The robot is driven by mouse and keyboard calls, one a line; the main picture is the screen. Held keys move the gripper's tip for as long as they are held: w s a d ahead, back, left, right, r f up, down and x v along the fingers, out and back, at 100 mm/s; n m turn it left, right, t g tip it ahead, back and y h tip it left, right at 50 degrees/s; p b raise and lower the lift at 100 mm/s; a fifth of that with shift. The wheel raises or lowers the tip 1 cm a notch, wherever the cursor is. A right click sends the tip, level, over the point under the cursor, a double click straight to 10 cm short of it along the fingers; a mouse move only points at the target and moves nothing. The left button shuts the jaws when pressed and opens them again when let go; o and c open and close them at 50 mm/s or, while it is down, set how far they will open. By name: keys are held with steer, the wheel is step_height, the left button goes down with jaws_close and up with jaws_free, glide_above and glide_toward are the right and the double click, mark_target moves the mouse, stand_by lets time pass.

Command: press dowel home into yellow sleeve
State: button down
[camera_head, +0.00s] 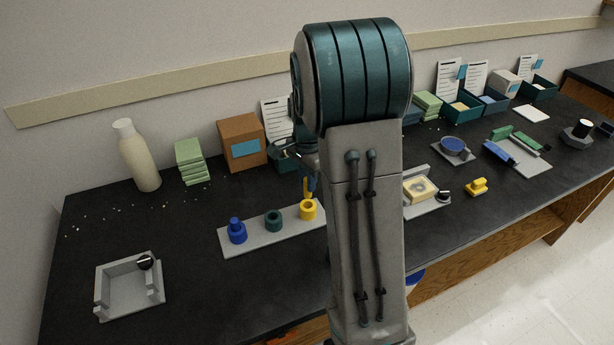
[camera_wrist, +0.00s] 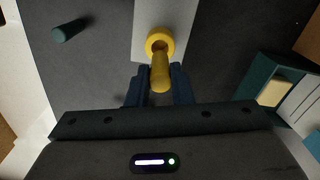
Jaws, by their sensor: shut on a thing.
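The yellow sleeve (camera_head: 308,211) stands at the right end of the visible part of a grey strip. In the wrist view the sleeve (camera_wrist: 153,39) is a yellow ring. My gripper (camera_wrist: 160,82) is shut on a yellow dowel (camera_wrist: 160,73). The dowel (camera_head: 306,186) is close above the sleeve in the head view. In the wrist view its far end overlaps the sleeve's opening; I cannot tell whether it has entered. My arm covers most of the gripper in the head view.
The grey strip (camera_head: 256,239) also bears a teal sleeve (camera_head: 273,221) and a blue sleeve (camera_head: 237,237) with a blue dowel upright in it. A teal dowel (camera_wrist: 69,30) lies on the dark bench. A cardboard box (camera_head: 240,141) stands behind; a grey tray (camera_head: 129,286) is front left.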

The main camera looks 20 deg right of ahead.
mark_target(307, 197)
steer(key=shift+f+b, duration=0.5)
steer(key=shift+f, duration=0.65)
steer(key=shift+f+b, duration=1.35)
steer(key=shift+f, duration=0.8)
stand_by(0.6)
steer(key=c, duration=1.2)
jaws_free()
step_height(307, 197, up, 13)
steer(key=shift+r, duration=0.4)
